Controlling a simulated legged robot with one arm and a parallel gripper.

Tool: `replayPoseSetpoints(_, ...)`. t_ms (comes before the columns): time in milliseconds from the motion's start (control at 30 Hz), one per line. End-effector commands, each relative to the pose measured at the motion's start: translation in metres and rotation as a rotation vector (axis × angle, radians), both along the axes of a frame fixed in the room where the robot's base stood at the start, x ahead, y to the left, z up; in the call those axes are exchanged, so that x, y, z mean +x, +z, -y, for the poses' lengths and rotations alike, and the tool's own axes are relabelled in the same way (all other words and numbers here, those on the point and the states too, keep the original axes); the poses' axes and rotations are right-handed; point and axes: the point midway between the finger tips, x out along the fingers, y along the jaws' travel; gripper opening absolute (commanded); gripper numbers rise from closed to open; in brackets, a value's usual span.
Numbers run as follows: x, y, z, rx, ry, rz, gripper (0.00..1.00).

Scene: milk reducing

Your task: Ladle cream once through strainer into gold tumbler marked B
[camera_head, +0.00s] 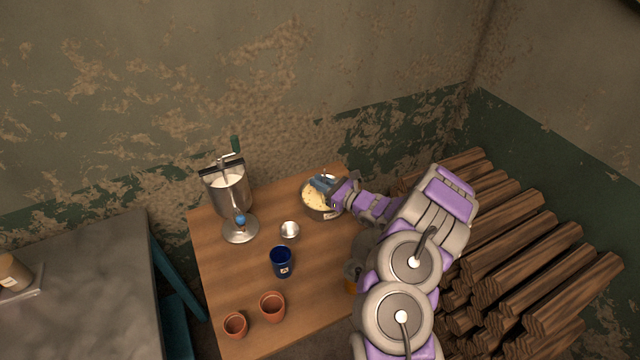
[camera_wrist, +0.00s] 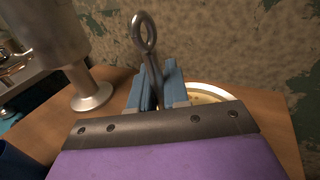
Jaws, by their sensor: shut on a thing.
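My gripper (camera_head: 322,184) is over the metal bowl of pale cream (camera_head: 318,213) at the table's back right. In the wrist view its blue fingers (camera_wrist: 156,90) are shut on the metal handle of the ladle (camera_wrist: 153,67), which ends in a ring above them. The ladle's scoop is hidden. The bowl's rim (camera_wrist: 218,91) shows behind the fingers. A gold-orange vessel (camera_head: 351,287) is mostly hidden by my arm; its mark cannot be read. A small silvery cup-like piece (camera_head: 290,230) stands mid-table; I cannot tell if it is the strainer.
A metal cranked machine (camera_head: 228,194) stands at the table's back left. A blue labelled cup (camera_head: 282,264) and two terracotta cups (camera_head: 272,307) (camera_head: 235,325) stand nearer. Stacked logs (camera_head: 530,260) lie right of the table. A grey table (camera_head: 85,290) is at left.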

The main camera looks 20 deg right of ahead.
Motion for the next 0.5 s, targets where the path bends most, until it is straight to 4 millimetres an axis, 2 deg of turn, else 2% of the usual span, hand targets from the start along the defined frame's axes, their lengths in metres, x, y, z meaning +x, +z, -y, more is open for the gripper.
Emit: replayPoseSetpoints(500,0.000,0.036,-0.001,-0.001,0.001,0.002,0.00)
